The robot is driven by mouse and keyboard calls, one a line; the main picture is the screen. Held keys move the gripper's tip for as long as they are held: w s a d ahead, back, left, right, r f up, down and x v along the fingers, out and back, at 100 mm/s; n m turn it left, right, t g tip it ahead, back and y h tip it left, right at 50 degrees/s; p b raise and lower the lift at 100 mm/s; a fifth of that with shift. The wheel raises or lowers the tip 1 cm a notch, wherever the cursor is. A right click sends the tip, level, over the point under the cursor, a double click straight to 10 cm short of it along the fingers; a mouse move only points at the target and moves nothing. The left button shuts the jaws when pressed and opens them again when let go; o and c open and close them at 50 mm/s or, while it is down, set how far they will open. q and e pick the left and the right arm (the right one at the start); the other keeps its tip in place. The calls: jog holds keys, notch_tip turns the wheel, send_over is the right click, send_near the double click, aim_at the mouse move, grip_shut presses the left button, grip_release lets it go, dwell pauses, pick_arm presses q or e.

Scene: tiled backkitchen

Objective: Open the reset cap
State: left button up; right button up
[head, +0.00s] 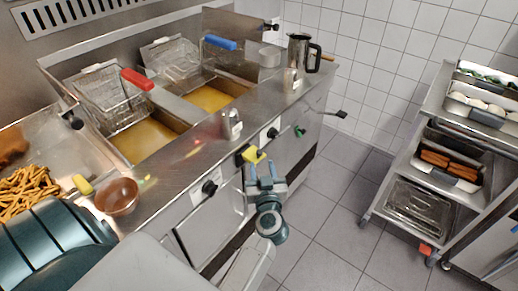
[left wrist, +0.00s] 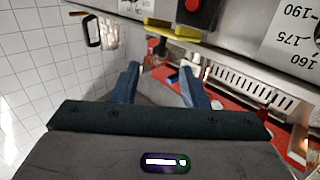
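The yellow reset cap (head: 254,155) is on the fryer's front panel, beside a dark housing. In the left wrist view the yellow cap (left wrist: 172,31) shows as a thin flap, with a red button (left wrist: 194,6) on a dark housing just above it. My left gripper (head: 264,166) is just below the cap in the head view, fingers apart and empty. In the left wrist view its two fingers (left wrist: 160,78) stand apart below the cap, with a visible space between them and it. I cannot tell how far the cap is swung open. My right gripper is not in view.
Red-handled (head: 137,79) and blue-handled (head: 220,43) baskets sit above the oil. A trolley (head: 374,190) stands right. The tiled floor (head: 325,215) between is clear.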

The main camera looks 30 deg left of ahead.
aim_at(260, 154)
pick_arm(q)
jog(key=x, duration=0.9)
jog(key=shift+p, duration=0.3)
grip_shut()
